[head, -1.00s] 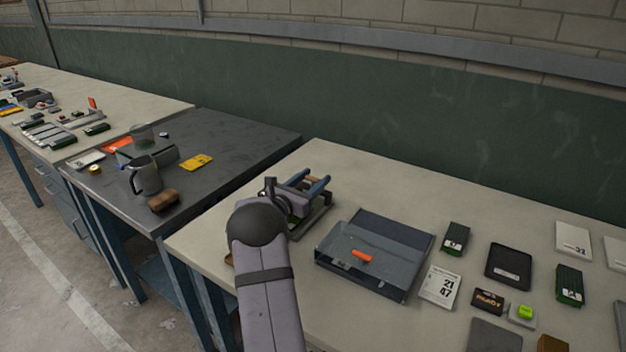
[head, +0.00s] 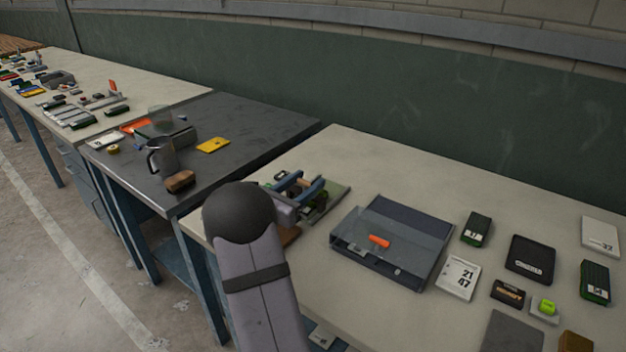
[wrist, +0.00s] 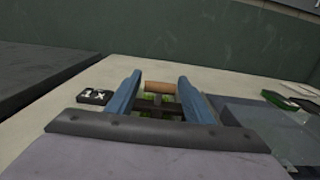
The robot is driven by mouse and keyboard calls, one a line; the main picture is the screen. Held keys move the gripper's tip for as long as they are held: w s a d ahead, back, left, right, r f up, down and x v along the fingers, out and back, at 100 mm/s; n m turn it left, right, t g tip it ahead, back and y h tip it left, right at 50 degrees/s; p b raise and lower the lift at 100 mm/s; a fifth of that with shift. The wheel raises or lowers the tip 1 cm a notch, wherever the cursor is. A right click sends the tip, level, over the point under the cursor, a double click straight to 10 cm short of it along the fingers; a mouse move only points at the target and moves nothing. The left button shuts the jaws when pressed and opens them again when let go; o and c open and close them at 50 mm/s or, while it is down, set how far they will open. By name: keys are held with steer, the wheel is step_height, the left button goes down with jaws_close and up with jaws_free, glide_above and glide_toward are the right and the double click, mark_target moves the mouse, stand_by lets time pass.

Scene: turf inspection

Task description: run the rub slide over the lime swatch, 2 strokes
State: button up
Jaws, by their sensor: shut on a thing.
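My gripper (wrist: 161,76) has two blue fingers, closed on the rub slide's tan cylindrical handle (wrist: 162,87). A dark frame of the slide shows below the handle in the wrist view. Bits of green turf, which seem to be the lime swatch (wrist: 146,96), show around that frame. In the head view, my gripper (head: 304,182) is over the left part of a green-topped board (head: 338,196), left of the grey tray. My own wrist and fingers hide most of the slide and the swatch there. Contact between slide and turf cannot be told.
A grey tray (head: 432,262) with a clear front and an orange piece (head: 379,241) stands close right of the board. A white 21/47 card (head: 459,277) and several dark blocks lie further right. A small black tile (wrist: 95,97) lies left of my gripper.

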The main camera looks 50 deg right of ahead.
mark_target(303, 185)
steer(key=shift+a+f, duration=0.15)
steer(key=o, duration=1.5)
steer(key=shift+a, duration=0.2)
steer(key=shift+d, duration=0.1)
steer(key=a+b, duration=0.1)
steer(key=a, duration=0.5)
steer(key=shift+a, duration=0.65)
